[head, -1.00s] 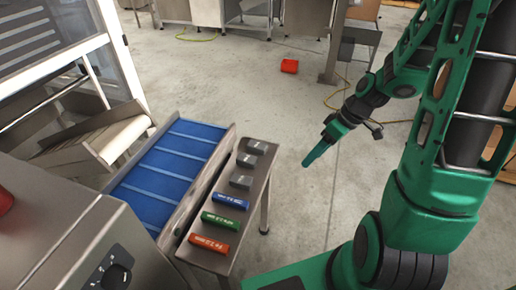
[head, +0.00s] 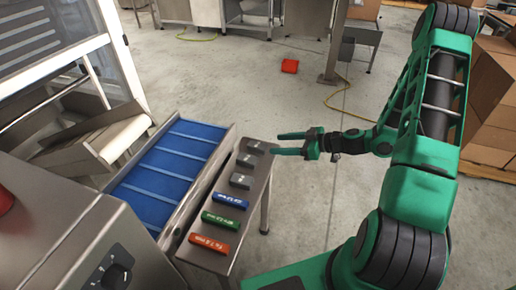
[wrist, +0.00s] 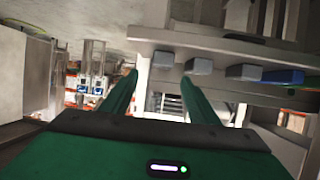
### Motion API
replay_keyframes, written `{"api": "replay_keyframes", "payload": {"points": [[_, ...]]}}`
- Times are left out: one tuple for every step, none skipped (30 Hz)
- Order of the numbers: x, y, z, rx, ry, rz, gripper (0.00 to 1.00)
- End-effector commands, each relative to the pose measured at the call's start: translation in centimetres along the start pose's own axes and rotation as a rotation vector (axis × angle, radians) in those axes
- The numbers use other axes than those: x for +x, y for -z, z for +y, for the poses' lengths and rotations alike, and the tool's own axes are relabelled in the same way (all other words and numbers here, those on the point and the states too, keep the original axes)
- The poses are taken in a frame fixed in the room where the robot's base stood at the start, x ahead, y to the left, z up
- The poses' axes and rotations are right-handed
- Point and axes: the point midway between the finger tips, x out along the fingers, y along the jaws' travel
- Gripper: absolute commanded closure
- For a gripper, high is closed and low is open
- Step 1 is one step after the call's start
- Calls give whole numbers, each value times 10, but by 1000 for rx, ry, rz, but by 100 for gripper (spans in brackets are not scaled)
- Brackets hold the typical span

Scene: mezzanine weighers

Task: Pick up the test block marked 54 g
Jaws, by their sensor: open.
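On a narrow steel bench in the head view lie three grey blocks: a far one (head: 256,146), a middle one (head: 246,159) and a nearer one (head: 241,181). A blue block (head: 230,200), a green block (head: 221,220) and a red-orange block (head: 209,243) follow towards me. Their markings are too small to read, so I cannot tell which is 54 g. My gripper (head: 276,143) is open and empty, its fingers pointing left at the bench's far end. In the wrist view the fingers (wrist: 159,76) are apart, with grey blocks (wrist: 198,65) and a blue one beyond.
The steel bench (head: 258,192) stands beside a blue conveyor belt (head: 170,160) with a raised metal side. A steel cabinet with a knob (head: 115,275) is at front left. A red object (head: 290,66) lies on the floor. Cardboard boxes (head: 490,100) stand at right. Floor right of the bench is clear.

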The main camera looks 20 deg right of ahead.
Motion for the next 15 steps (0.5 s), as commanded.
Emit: {"api": "replay_keyframes", "payload": {"points": [[10,0,-2,0,5,0,45],[14,0,-2,0,6,0,45],[20,0,-2,0,4,-1,45],[24,0,-2,0,5,-2,45],[28,0,-1,0,5,-2,45],[32,-1,-1,0,3,-2,45],[35,0,-1,0,3,-2,45],[37,0,-2,1,4,-2,45],[39,0,-2,1,4,-2,45],[40,0,-2,1,4,-2,45],[41,0,-2,1,3,-2,45],[42,0,-2,1,3,-2,45],[44,0,-2,1,3,-2,45],[45,-1,-2,1,3,-2,45],[48,-1,-2,1,3,-2,45]]}}
